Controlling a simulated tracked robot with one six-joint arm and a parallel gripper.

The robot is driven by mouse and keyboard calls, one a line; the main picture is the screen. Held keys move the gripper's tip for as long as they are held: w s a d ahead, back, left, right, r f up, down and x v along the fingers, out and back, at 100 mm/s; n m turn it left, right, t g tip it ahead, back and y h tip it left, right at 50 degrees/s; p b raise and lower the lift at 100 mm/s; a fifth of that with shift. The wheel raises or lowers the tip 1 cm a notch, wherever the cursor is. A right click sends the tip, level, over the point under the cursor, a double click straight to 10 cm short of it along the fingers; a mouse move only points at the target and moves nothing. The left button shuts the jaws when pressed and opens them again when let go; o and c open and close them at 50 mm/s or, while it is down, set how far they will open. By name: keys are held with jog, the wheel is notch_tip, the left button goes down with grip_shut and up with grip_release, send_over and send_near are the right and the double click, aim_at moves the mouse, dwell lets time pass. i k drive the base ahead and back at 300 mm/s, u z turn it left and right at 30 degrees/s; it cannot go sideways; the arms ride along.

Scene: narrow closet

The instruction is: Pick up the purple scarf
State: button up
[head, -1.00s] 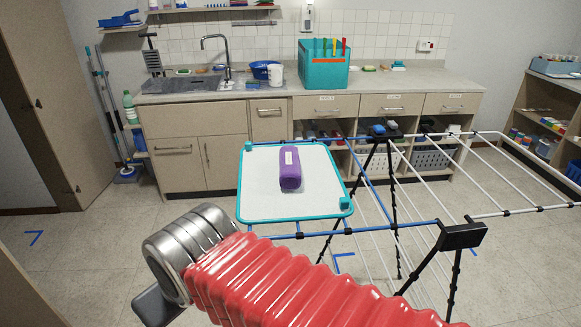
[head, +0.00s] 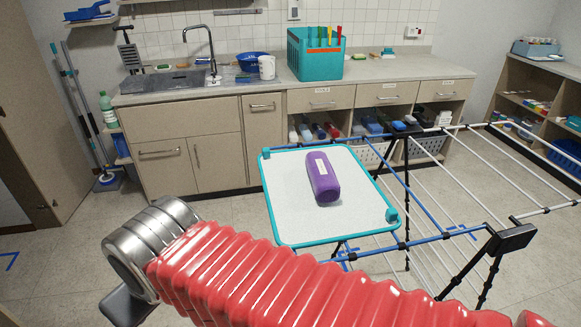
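The purple scarf (head: 323,178) is a rolled bundle with a pale label on its upper end. It lies on a white board with a teal rim (head: 276,222), which rests on the drying rack. My red ribbed arm crosses the bottom of the head view, ending in a silver part at the left. A dark piece below that end, at the lower left, may be part of my gripper (head: 128,307). Its fingertips cannot be made out. The scarf is clear of my arm, above and to the right of its end.
The drying rack (head: 430,238) has blue and white bars and dark legs, and spreads to the right. Behind it stands a counter (head: 400,70) with a sink, a teal box (head: 315,60) and baskets below. Mops and a green bottle (head: 108,108) stand left. Floor is open at left.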

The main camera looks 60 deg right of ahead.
aim_at(326, 187)
jog(key=z, duration=0.05)
jog(key=i, duration=1.05)
jog(key=z, duration=2.15)
